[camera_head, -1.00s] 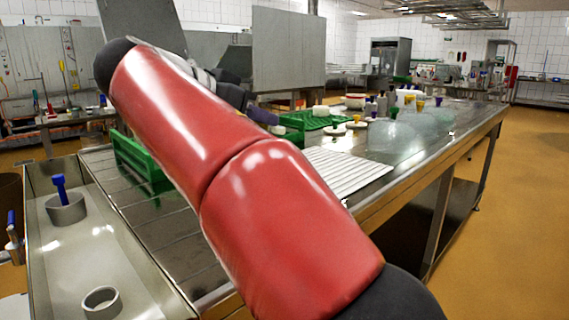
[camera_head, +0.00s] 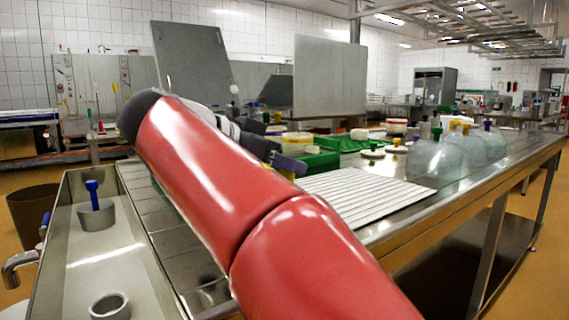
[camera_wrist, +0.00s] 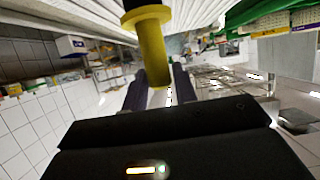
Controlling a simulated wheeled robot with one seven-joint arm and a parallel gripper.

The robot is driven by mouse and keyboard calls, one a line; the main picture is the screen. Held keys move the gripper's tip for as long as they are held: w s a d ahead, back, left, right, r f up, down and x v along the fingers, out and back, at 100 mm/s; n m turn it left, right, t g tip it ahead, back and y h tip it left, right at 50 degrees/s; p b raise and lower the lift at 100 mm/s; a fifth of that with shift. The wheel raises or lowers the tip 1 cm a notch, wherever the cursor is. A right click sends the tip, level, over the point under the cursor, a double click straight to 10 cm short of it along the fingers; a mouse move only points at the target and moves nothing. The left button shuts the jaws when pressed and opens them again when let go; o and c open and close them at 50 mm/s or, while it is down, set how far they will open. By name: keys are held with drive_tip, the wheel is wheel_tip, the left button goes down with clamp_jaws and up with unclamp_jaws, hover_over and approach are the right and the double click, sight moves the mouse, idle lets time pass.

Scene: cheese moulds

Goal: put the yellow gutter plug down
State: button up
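The yellow gutter plug (camera_wrist: 155,55) shows in the wrist view, a short yellow cylinder with a wider collar at its upper end. My gripper (camera_wrist: 160,90) has its two fingers on either side of the plug, and it looks shut on it. In the head view my gripper (camera_head: 278,163) is mostly hidden behind my red arm. Only a purple-grey finger and a small bit of yellow show there, above the steel table near the green trays. What lies directly under the plug is hidden.
A steel trough (camera_head: 140,260) at left holds a grey cup with a blue-handled piece (camera_head: 94,195) and a grey ring (camera_head: 110,305).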

drive_tip(key=shift+o, duration=1.4)
drive_tip(key=shift+r, duration=0.1)
drive_tip(key=shift+s+a+r, duration=0.1)
drive_tip(key=shift+a+r, duration=0.05)
drive_tip(key=shift+r, duration=0.05)
drive_tip(key=p+v, duration=0.3)
drive_tip(key=v, duration=0.8)
drive_tip(key=shift+a+p, duration=0.25)
drive_tip(key=shift+p, duration=0.05)
drive_tip(key=shift+s, duration=0.25)
